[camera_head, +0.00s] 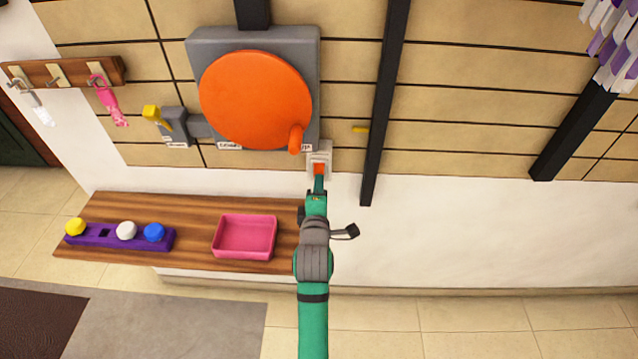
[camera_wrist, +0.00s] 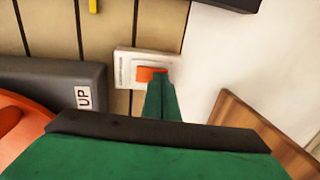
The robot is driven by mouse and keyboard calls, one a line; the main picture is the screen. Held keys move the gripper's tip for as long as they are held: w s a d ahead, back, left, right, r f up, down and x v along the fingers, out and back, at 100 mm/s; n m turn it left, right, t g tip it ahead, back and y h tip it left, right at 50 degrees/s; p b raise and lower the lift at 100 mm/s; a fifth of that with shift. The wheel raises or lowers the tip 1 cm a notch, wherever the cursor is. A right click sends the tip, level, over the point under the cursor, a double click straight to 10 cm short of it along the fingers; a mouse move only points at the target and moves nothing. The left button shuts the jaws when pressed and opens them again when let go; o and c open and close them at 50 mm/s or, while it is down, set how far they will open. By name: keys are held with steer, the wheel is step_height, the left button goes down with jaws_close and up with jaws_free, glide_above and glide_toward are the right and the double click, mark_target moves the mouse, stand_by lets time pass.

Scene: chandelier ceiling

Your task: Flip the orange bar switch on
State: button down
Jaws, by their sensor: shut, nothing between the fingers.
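The orange bar switch (camera_head: 319,169) sits on a pale plate (camera_head: 326,151) on the wall, just right of and below the big orange disc. In the wrist view the orange bar (camera_wrist: 148,74) stands out from its white plate (camera_wrist: 126,61). My green gripper (camera_head: 319,186) is shut and empty. Its tips (camera_wrist: 160,76) are right at the bar and cover part of it. I cannot tell whether they touch it. The picture does not make clear which way the bar is set.
A large orange disc (camera_head: 255,98) with a knob is on a grey wall box. A grey box with a yellow lever (camera_head: 155,116) is to its left. Below, a wooden shelf (camera_head: 195,216) holds a pink tray (camera_head: 245,253) and a purple holder (camera_head: 97,240) with coloured balls. Dark posts (camera_head: 385,100) run up the wall.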

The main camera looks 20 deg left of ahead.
steer(key=shift+w, duration=0.2)
steer(key=shift+w+a+f, duration=0.1)
steer(key=shift+w+f, duration=0.05)
stand_by(0.3)
steer(key=s+d+f, duration=0.2)
steer(key=s+d, duration=0.1)
steer(key=s, duration=1)
steer(key=shift+d, duration=0.4)
